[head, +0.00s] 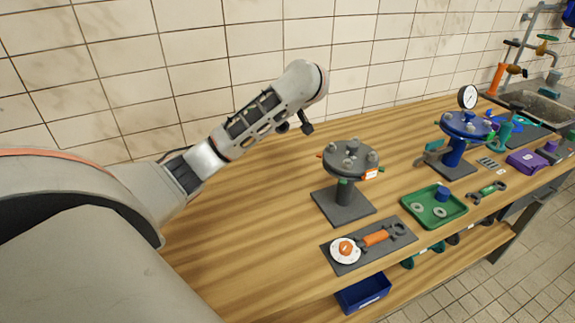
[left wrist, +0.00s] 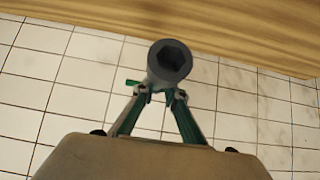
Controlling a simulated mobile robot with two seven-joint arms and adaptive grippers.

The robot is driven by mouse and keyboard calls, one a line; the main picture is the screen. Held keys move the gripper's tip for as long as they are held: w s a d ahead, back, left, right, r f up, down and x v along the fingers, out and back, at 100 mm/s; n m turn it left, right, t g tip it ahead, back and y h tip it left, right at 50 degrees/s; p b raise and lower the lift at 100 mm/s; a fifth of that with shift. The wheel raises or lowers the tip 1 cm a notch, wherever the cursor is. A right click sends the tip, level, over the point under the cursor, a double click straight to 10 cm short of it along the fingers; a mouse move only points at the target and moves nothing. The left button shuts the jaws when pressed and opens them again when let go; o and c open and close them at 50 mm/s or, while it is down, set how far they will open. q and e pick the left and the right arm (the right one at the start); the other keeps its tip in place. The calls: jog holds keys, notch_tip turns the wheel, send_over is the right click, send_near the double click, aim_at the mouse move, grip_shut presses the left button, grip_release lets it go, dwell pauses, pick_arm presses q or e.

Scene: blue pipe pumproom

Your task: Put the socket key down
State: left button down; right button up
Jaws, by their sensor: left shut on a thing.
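The socket key (left wrist: 172,62) shows in the left wrist view as a dark grey round socket with a hexagonal opening facing the camera. A small green part sticks out to its left. My left gripper (left wrist: 160,92) is shut on it, with a finger on each side below the socket. In the head view my left arm reaches in from the left, above the back of the wooden bench (head: 250,215). Small dark parts show under its end there, but I cannot tell whether they are the key. My right gripper is in neither view.
A grey flanged stand (head: 345,205) is right of my arm. In front lies a dark mat (head: 374,253) with an orange-handled tool (head: 376,237) and white disc. Further right are a green tray (head: 455,213) and blue flanged stand (head: 453,155). Bare wood lies left of the grey stand.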

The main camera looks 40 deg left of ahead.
pick_arm(q)
jog(key=f+b, duration=0.2)
jog(key=f, duration=1.2)
jog(key=shift+w+b, duration=0.2)
jog(key=shift+b, duration=0.1)
notch_tip(320, 180, down, 6)
jog(key=shift+r+b, duration=0.1)
jog(key=shift+b, duration=0.55)
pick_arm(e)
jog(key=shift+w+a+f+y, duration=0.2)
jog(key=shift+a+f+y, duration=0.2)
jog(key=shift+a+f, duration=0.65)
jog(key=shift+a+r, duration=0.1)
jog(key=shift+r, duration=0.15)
pick_arm(q)
jog(key=c, duration=2)
grip_release()
jog(key=shift+c, duration=0.2)
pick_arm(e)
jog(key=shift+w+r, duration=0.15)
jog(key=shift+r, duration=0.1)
